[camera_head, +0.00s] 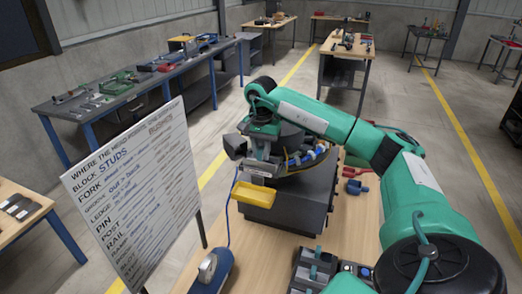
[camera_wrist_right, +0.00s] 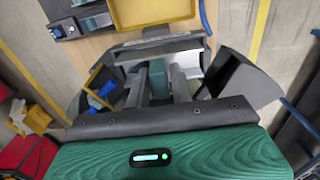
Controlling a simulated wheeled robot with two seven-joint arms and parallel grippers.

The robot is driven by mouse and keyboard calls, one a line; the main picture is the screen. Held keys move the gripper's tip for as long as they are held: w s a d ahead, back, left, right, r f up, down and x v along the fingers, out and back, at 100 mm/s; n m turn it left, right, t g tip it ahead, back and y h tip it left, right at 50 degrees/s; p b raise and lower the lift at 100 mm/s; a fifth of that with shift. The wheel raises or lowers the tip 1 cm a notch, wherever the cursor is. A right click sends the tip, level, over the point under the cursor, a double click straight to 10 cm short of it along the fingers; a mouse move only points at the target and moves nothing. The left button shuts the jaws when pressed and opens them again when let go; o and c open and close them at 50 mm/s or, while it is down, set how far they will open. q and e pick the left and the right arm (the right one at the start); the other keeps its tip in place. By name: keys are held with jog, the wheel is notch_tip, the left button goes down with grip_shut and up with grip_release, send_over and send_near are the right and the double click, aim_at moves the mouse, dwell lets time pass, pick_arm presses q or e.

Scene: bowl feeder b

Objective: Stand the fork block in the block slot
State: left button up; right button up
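My right gripper (camera_head: 262,150) is at the bowl feeder (camera_head: 290,188), low over its bowl. In the right wrist view it (camera_wrist_right: 163,88) reaches down between the dark bowl walls. A teal block-like piece (camera_wrist_right: 177,74) stands upright among the grey finger parts. I cannot tell whether it is the fork block, or whether the fingers are closed on it. I cannot make out the block slot. A dark fixture (camera_head: 312,268) with teal pieces stands at the near edge of the bench. My left gripper is out of view.
A yellow tray (camera_head: 253,194) projects from the feeder's front. A white sign (camera_head: 138,195) stands left of the bench. A blue device (camera_head: 212,272) with a round silver top lies at the near left. Red and blue parts (camera_head: 355,187) lie right of the feeder. Bare wood (camera_head: 262,250) shows before the feeder.

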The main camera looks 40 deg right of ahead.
aim_at(261, 148)
jog(key=shift+o, duration=1.1)
jog(key=shift+r, duration=0.4)
notch_tip(261, 148, up, 7)
jog(key=b, duration=0.3)
jog(key=shift+f, duration=0.2)
notch_tip(261, 148, up, 2)
jog(key=shift+r, duration=0.1)
jog(key=shift+r+p, duration=0.45)
jog(key=shift+r, duration=0.9)
